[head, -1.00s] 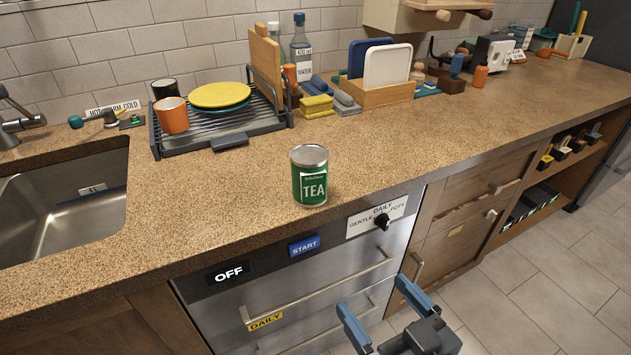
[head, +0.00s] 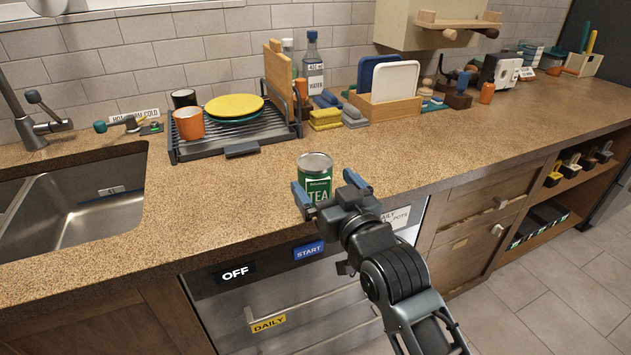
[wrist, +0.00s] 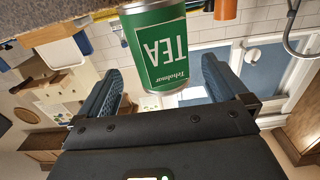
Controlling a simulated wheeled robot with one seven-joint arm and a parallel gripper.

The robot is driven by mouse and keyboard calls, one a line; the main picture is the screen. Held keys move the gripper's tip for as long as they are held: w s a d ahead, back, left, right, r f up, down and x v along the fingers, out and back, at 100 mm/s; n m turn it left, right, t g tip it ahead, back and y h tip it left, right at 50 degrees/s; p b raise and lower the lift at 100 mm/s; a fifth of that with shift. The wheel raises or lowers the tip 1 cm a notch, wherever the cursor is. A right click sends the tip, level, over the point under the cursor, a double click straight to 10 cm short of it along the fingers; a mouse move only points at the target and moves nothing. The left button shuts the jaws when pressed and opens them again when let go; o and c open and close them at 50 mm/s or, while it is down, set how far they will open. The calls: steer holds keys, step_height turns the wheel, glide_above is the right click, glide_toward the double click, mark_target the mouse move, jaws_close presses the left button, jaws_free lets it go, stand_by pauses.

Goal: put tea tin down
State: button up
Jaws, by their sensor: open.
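The green tea tin (head: 316,172) with a silver lid stands upright on the speckled counter (head: 225,200), near its front edge above the dishwasher. My gripper (head: 325,182) is open at the tin, one finger at its left and one at its right. The gripper hides the tin's lower part in the head view. In the wrist view, where the scene is upside down, the tin (wrist: 160,50) shows between the open fingers (wrist: 160,66) with a gap at each side. I cannot tell exactly how deep the fingers reach beside it.
A dish rack (head: 225,146) with an orange mug (head: 189,123) and plates stands behind the tin to the left. Sponges (head: 325,119) and a wooden box with boards (head: 388,108) are further back. The sink (head: 85,200) is at left. Counter right of the tin is clear.

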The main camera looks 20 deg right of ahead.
steer(key=w+p, duration=0.1)
steer(key=w, duration=0.4)
steer(key=shift+a, duration=0.15)
